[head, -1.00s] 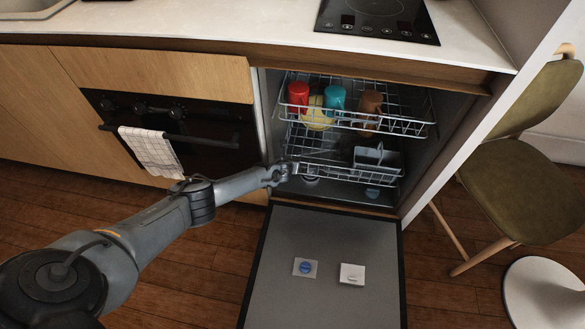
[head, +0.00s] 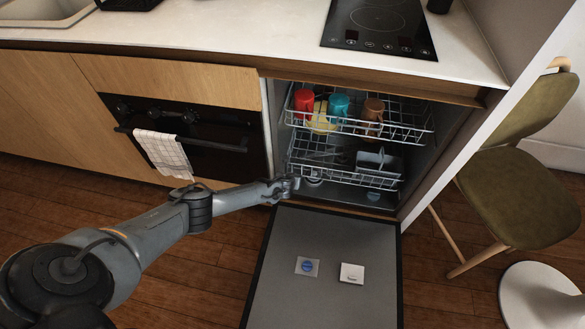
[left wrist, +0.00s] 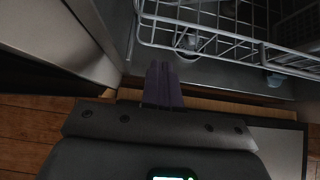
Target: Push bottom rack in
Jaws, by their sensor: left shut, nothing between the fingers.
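The dishwasher stands open, with its door (head: 325,245) folded flat toward me. The bottom rack (head: 330,172) is a wire basket low in the cavity, with a grey cutlery basket (head: 377,163) at its right. In the left wrist view the rack's front wires (left wrist: 225,45) cross the upper part of the picture. My left gripper (head: 295,181) is shut and empty at the rack's front left corner, low near the door hinge. In the left wrist view its dark fingers (left wrist: 163,72) point toward the rack, and a gap shows between them and the wires.
The upper rack (head: 395,128) is partly out above, holding a red cup (head: 304,101), a teal cup (head: 339,104), a brown cup (head: 372,110) and a yellow item (head: 321,120). An oven (head: 200,135) with a towel is at left. A chair (head: 515,195) stands at right.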

